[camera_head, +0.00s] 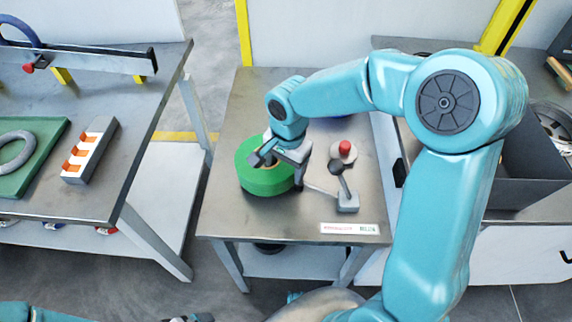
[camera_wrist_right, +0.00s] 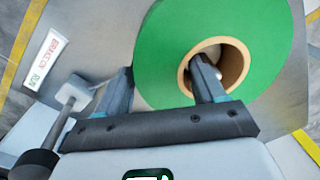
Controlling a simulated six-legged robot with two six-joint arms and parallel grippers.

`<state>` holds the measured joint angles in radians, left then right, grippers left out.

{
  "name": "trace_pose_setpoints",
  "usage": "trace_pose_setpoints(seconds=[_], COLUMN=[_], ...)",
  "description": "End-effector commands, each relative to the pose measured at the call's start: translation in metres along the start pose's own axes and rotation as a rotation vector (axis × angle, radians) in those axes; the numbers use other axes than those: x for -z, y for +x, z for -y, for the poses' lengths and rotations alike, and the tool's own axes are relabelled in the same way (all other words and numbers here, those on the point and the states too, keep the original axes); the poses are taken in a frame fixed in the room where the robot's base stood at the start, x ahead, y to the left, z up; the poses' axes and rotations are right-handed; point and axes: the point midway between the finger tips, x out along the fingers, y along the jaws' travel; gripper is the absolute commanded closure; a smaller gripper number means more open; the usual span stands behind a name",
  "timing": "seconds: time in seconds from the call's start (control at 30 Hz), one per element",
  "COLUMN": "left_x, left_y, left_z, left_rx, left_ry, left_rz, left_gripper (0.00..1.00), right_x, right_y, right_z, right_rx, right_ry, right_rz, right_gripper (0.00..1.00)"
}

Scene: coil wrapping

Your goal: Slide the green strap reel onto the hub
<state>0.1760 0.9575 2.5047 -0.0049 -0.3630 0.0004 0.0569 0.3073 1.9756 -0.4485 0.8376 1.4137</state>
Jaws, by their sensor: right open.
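The green strap reel (camera_head: 262,182) lies flat on the metal table, and it also shows in the right wrist view (camera_wrist_right: 165,50) with a tan core ring (camera_wrist_right: 238,65). My right gripper (camera_head: 277,160) is over the reel's right side. In the wrist view its open fingers (camera_wrist_right: 160,70) straddle the green band, one at the core hole and one outside the rim. A pale rounded part (camera_wrist_right: 209,50) shows inside the core; I cannot tell whether it is the hub. My left gripper (camera_head: 190,318) barely shows at the bottom edge, its fingers cut off.
A lever with a dark knob (camera_head: 336,166) and a red button (camera_head: 344,147) stand right of the reel. A printed label (camera_head: 350,228) lies at the table's front. A left bench holds a green tray (camera_head: 45,130) and an orange-slotted block (camera_head: 90,150). A dark bin (camera_head: 525,165) is at right.

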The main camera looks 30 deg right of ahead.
Motion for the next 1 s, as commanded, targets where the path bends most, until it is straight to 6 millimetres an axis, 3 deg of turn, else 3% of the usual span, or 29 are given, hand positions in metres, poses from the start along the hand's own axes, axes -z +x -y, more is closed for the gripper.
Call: trace_pose_setpoints(seconds=[0.4, 0.53, 1.0], left_x=[0.000, 0.000, 0.000], left_y=[0.000, -0.002, -0.018], left_z=[0.000, -0.001, -0.006], left_rx=[0.000, 0.000, 0.000], left_ry=[0.000, 0.000, 0.000], left_rz=[0.000, 0.000, 0.000], left_gripper=[0.00, 0.00, 0.00], right_x=[-0.001, -0.001, 0.000], right_y=[0.000, -0.010, -0.126], right_z=[0.003, 0.003, 0.001], right_rx=[0.007, 0.010, 0.010], right_ry=[-0.003, -0.003, -0.001], right_rz=[0.001, -0.001, -0.001], right_gripper=[0.21, 0.21, 0.21])
